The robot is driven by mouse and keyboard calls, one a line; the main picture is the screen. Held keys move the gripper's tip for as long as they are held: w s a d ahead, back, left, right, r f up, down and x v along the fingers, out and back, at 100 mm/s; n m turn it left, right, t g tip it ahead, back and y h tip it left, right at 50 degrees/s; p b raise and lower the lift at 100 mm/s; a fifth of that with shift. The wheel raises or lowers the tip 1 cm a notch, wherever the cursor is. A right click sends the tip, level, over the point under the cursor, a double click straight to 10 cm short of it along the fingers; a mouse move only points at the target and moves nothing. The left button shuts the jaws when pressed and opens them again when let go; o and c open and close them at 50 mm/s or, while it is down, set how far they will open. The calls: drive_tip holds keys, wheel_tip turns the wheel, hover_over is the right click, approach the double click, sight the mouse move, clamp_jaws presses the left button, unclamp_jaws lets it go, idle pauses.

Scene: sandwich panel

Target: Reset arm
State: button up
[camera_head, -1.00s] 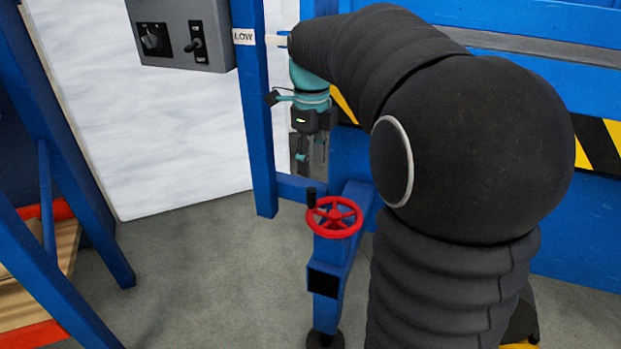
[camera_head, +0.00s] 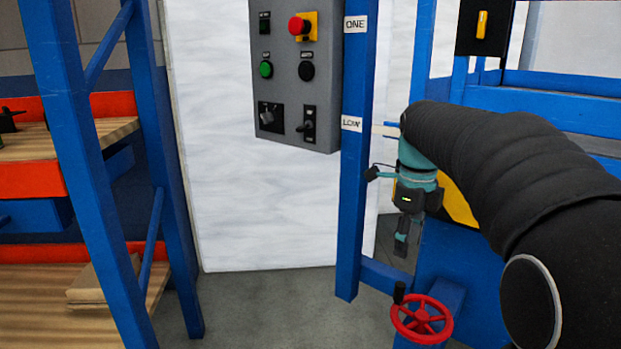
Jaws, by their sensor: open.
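My gripper (camera_head: 402,241) hangs at the end of my arm, pointing down, to the right of the blue post with the ONE and LOW labels. It is small in this view, and its fingers are open with nothing seen between them. My black-sleeved arm fills the lower right and runs up and left to the teal wrist above the gripper. A light-coloured pointer (camera_head: 384,129) beside the LOW label ends close to my arm; I cannot tell whether they touch.
A grey control panel (camera_head: 296,75) with a red button, a green button and switches hangs left of the blue post (camera_head: 353,200). A red handwheel (camera_head: 422,319) stands below my gripper. A blue rack (camera_head: 85,170) with wooden shelves is at left. Grey floor (camera_head: 270,300) lies clear between.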

drive_tip(key=f+n, duration=0.1)
drive_tip(key=n, duration=0.1)
drive_tip(key=f+n, duration=0.1)
drive_tip(key=n, duration=0.2)
drive_tip(key=f+n, duration=0.1)
drive_tip(key=n, duration=0.1)
drive_tip(key=shift+w+f+n+t, duration=0.15)
drive_tip(key=shift+w+n+t, duration=0.15)
drive_tip(key=shift+n, duration=0.1)
drive_tip(key=s+a+f+n+t, duration=0.1)
drive_tip(key=s+a+n, duration=0.1)
drive_tip(key=s+n, duration=0.4)
drive_tip(key=s+a+f+n+t, duration=0.2)
drive_tip(key=s+n, duration=0.4)
drive_tip(key=s, duration=0.2)
drive_tip(key=s+a+f+n+t, duration=0.1)
drive_tip(key=s+a+f+n, duration=0.1)
drive_tip(key=s+n, duration=0.5)
drive_tip(key=shift+s+a+f+t, duration=0.25)
drive_tip(key=shift+s+a+t, duration=0.05)
drive_tip(key=shift+a+t, duration=0.15)
drive_tip(key=shift+c, duration=0.7)
